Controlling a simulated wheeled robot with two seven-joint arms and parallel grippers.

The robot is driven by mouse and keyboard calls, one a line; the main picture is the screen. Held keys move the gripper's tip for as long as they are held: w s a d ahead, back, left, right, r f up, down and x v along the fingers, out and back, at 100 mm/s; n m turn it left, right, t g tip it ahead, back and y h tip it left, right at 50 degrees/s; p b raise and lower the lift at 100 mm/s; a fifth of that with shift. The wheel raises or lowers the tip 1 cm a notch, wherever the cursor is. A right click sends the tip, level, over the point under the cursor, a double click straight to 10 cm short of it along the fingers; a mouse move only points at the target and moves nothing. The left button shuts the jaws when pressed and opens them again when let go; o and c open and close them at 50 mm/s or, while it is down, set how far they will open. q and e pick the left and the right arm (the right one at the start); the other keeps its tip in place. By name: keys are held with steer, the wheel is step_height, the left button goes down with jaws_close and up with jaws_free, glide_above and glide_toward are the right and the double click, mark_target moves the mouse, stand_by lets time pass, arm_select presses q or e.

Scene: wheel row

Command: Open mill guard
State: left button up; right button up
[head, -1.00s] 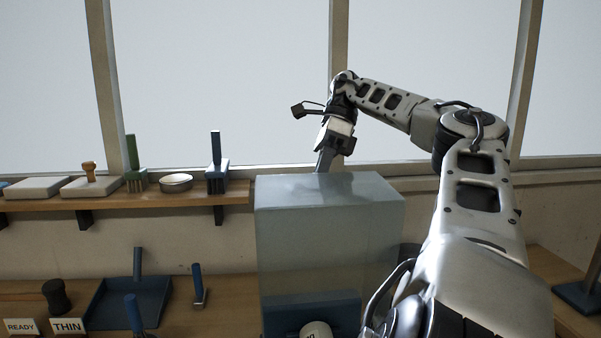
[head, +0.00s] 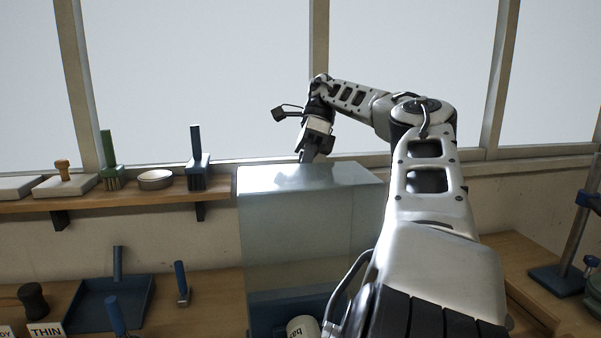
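The mill guard (head: 295,220) is a translucent grey box-shaped cover on the bench. It stands over a dark blue mill base (head: 268,309) and a pale cylinder with dark lettering (head: 302,327). My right gripper (head: 308,160) points down at the back top edge of the guard. Its fingertips are partly hidden behind that edge, so I cannot tell whether they are open, shut or touching it. My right arm reaches over the guard's right side and hides part of it. My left gripper is not in view.
A wall shelf (head: 130,198) at left holds brushes, a round dish (head: 155,179) and pale blocks. On the bench are a blue dustpan-like tray (head: 82,318), small blue-handled tools and a THIN label (head: 46,331). A blue stand (head: 560,278) is at right.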

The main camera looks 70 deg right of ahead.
steer(key=a+r, duration=0.1)
steer(key=r, duration=0.1)
steer(key=s+a+r, duration=0.1)
steer(key=r, duration=0.2)
steer(key=a+r, duration=0.2)
steer(key=r, duration=0.1)
steer(key=shift+s+r, duration=0.25)
steer(key=shift+s, duration=0.1)
steer(key=a, duration=0.1)
steer(key=s+a+r+b, duration=0.1)
steer(key=a, duration=0.1)
steer(key=s+a+r, duration=0.1)
steer(key=shift+a+r+b, duration=0.25)
steer(key=shift+a+b, duration=0.1)
steer(key=shift+a, duration=0.05)
steer(key=a, duration=0.1)
steer(key=s+a+r, duration=0.1)
steer(key=a, duration=0.1)
steer(key=shift+s+a+r, duration=0.2)
steer(key=shift+s+r, duration=0.05)
steer(key=shift+r, duration=0.15)
steer(key=shift+s+a+r, duration=0.2)
steer(key=shift+a, duration=0.2)
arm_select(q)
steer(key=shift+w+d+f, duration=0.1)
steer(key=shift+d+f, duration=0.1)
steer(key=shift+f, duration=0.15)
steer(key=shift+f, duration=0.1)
